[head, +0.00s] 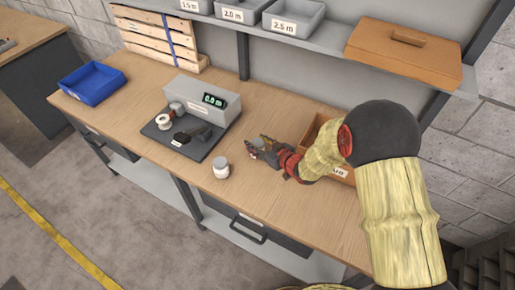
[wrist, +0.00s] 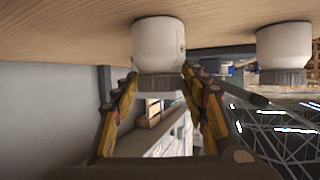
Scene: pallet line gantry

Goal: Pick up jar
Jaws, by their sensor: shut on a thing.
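A white jar (wrist: 158,38) with a grey lid is between the fingers of my gripper (wrist: 157,78) in the wrist view, which looks upside down. The fingers are shut on it near the lid. In the head view my gripper (head: 257,145) is low over the workbench, and this jar is mostly hidden by the fingers. I cannot tell whether its base touches the bench. A second white jar (head: 221,166) with a grey lid stands upright on the bench, left of and nearer than my gripper; it also shows in the wrist view (wrist: 284,42).
A grey device (head: 203,92) with a green display and a dark mat (head: 160,141) are left of my gripper. An orange-brown bin (head: 309,130) is close behind my arm. A blue tray (head: 93,82) sits at the far left. A shelf (head: 335,42) hangs above the bench's back.

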